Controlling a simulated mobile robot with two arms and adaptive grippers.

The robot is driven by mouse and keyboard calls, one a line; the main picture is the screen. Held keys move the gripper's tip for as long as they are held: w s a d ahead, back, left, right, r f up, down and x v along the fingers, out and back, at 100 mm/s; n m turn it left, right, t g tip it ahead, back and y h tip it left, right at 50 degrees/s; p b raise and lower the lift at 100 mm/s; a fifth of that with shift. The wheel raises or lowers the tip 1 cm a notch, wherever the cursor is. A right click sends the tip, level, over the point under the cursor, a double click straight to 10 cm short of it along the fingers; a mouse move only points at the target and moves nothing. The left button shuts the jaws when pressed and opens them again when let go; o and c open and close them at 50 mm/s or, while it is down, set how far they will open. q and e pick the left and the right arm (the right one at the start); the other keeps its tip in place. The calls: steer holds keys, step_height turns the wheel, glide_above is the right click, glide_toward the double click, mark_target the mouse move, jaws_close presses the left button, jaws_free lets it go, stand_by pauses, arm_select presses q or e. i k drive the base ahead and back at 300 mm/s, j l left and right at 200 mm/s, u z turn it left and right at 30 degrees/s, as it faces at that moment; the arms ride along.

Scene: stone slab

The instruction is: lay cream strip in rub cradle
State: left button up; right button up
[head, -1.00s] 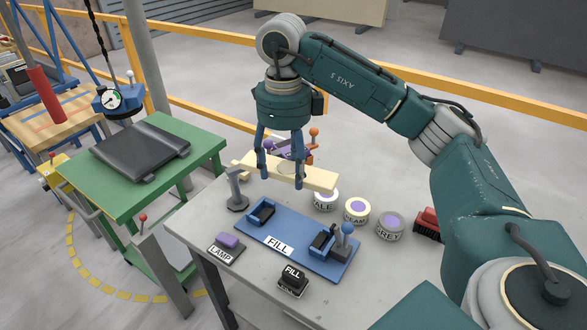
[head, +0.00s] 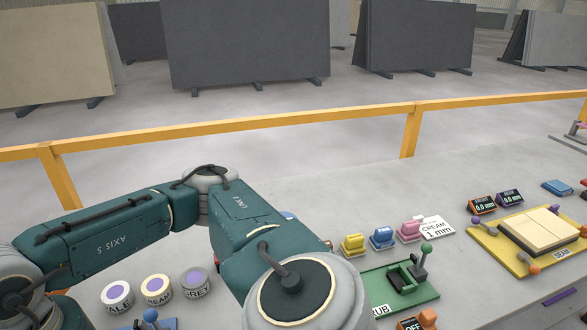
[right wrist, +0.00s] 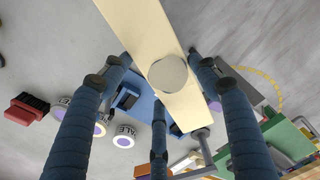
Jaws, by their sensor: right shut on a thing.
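My left gripper is not in view.
A yellow SEAM board (head: 490,226) holds pale slabs at right. Labelled pots (head: 157,289) stand at left. The blue board (right wrist: 140,103) lies below the strip.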

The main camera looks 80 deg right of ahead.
mark_target(369, 289)
steer(key=z, duration=3.2)
